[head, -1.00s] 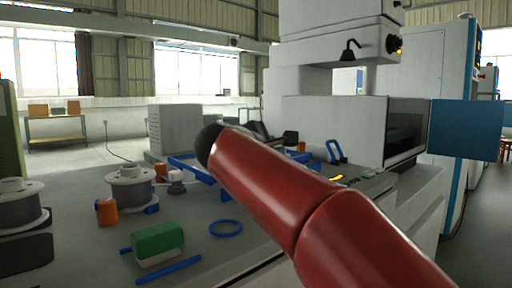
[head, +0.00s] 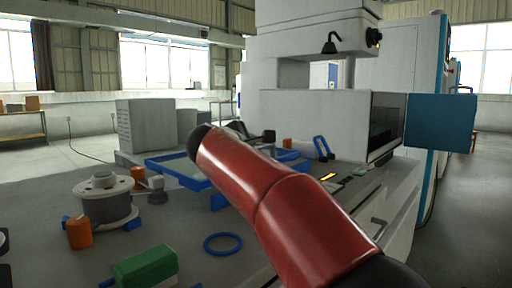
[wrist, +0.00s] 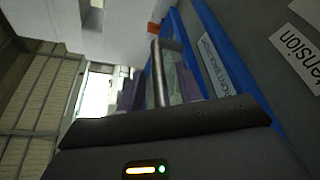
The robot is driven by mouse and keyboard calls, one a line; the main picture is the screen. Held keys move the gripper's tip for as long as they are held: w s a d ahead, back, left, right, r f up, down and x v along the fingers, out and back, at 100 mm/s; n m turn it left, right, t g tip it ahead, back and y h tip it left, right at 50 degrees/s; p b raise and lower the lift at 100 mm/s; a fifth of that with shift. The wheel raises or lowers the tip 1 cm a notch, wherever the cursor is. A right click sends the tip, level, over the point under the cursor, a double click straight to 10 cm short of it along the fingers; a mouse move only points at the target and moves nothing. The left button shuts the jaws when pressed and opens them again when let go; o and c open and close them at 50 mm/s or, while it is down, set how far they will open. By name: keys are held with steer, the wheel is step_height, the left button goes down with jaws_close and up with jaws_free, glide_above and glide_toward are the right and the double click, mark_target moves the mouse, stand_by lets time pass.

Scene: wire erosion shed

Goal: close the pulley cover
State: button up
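A blue-framed panel with a clear pane (head: 180,172) lies on the grey table in the head view, partly hidden by my red arm; I cannot tell for certain that it is the pulley cover. In the wrist view, a blue frame edge (wrist: 235,75) runs down beside a clear pane. My gripper (wrist: 160,80) shows there with its two purple-grey fingers apart. A metal bar (wrist: 159,70) shows between the fingers; I cannot tell whether they touch it. My arm hides most of the gripper in the head view.
A wire spool (head: 106,203), an orange cylinder (head: 79,233), a green block (head: 146,267) and a blue ring (head: 222,243) lie on the table at front left. A large white machine (head: 315,120) with a blue side panel (head: 440,123) stands behind. Floor at right is clear.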

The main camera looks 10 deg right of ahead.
steer(key=shift+w+d+f, duration=0.1)
steer(key=shift+w+d, duration=0.2)
steer(key=shift+w, duration=0.1)
steer(key=shift+c, duration=0.4)
jaws_close()
steer(key=shift+s+d+f+b, duration=0.1)
steer(key=shift+s+d+b, duration=0.3)
steer(key=shift+s+d, duration=0.35)
steer(key=shift+s+d+b, duration=0.35)
steer(key=shift+s+d, duration=0.15)
steer(key=shift+s, duration=0.4)
steer(key=shift+o, duration=0.4)
jaws_free()
steer(key=shift+s, duration=0.1)
